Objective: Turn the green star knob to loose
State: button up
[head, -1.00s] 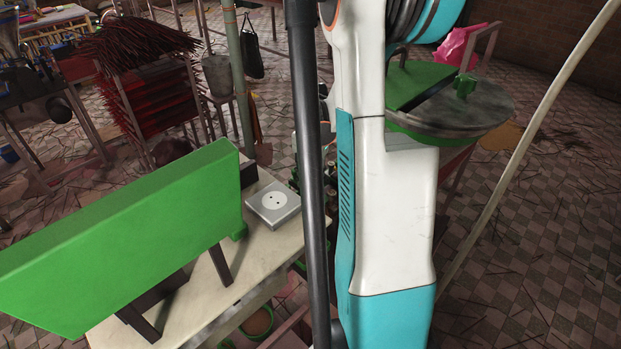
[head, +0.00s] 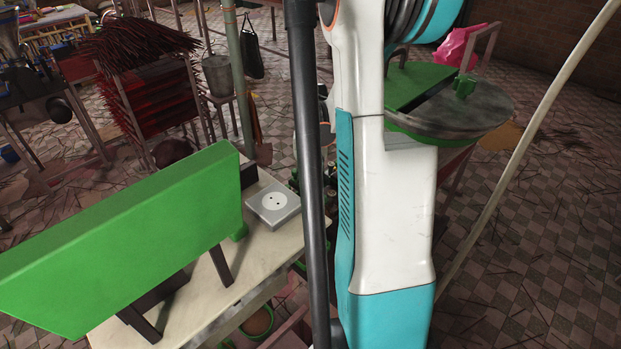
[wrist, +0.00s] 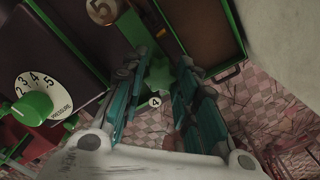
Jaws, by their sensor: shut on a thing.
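The green star knob (wrist: 157,76) shows in the wrist view, above a small round label marked 4 (wrist: 154,101). My gripper (wrist: 160,68) has its teal fingers on either side of the knob and is shut on it. The fingers partly cover the knob's sides, and I cannot read a loose or tight mark. In the head view my own arm hides the gripper and the star knob.
A white pressure dial (wrist: 43,95) with a green knob sits left in the wrist view. A round plate marked 5 (wrist: 101,10) is above. In the head view, a large green panel (head: 130,235) and a grey box (head: 273,204) stand on a pale table (head: 187,305).

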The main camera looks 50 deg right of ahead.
aim_at(311, 181)
jog(key=n, duration=1.1)
jog(key=shift+n, duration=0.5)
jog(key=o, duration=1.1)
jog(key=shift+c, duration=0.2)
notch_tip(311, 181, up, 12)
dwell(0.5)
